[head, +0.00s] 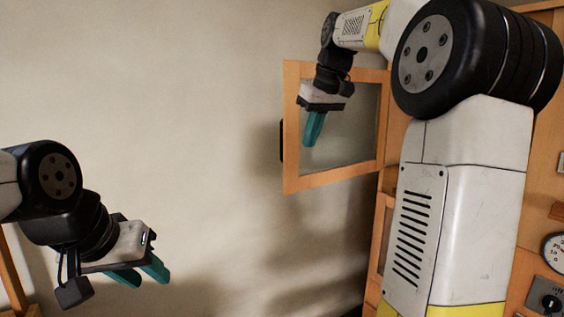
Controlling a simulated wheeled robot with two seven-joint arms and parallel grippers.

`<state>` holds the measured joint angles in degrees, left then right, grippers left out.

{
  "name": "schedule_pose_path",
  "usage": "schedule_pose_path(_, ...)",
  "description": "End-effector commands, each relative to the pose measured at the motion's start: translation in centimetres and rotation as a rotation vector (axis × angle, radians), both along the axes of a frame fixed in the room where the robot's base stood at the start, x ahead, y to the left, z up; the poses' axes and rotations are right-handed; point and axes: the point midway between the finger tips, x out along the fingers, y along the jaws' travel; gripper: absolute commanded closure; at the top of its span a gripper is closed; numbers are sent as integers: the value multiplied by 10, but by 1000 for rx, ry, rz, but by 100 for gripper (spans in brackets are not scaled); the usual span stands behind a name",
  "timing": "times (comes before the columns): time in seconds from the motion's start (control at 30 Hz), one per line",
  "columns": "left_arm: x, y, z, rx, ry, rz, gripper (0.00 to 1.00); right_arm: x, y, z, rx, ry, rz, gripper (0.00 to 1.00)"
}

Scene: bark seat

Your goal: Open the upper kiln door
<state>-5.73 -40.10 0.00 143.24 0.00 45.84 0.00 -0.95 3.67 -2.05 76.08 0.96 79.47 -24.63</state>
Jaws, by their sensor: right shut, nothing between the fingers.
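The upper kiln door (292,158) is a wooden frame around a glass pane. It stands swung out from the wooden kiln body at right, its free edge to the left. A black handle (282,140) shows at that left edge, mostly behind the frame. My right gripper (309,143) has its teal fingers together and empty, pointing down in front of the pane, near the free edge. I cannot tell if it touches the door. My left gripper (152,279) is at lower left, its teal fingers apart and empty, far from the door.
A lower wooden-framed door (382,235) sits below, partly hidden by my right arm. A dial gauge (556,248) and a black knob (550,302) are at the right edge. A plain wall (150,80) is behind. The space between my grippers looks clear.

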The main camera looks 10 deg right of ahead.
Motion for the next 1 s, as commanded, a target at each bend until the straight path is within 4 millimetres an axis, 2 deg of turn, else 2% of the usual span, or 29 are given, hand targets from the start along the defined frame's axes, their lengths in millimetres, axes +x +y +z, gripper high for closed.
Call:
schedule_pose_path(0.03, 0, 0, 0, 0, 0, 0, 64, 11, -3, 3, -7, 4, 11, 100)
schedule_pose_path(0.1, 0, 0, 0, 0, 0, 0, 64, 19, -5, 5, -13, 9, 26, 100)
schedule_pose_path(0.27, 0, 0, 0, 0, 0, 0, 64, 26, -6, 3, -19, 13, 38, 100)
schedule_pose_path(0.47, 0, 0, 0, 0, 0, 0, 64, 35, -2, -25, -19, 17, 38, 100)
schedule_pose_path(0.8, 0, 0, 0, 0, 0, 0, 64, 60, 10, -90, -19, 13, 37, 100)
schedule_pose_path(1.0, 0, 0, 0, 0, 0, 0, 64, 86, 21, -86, -19, 11, 37, 100)
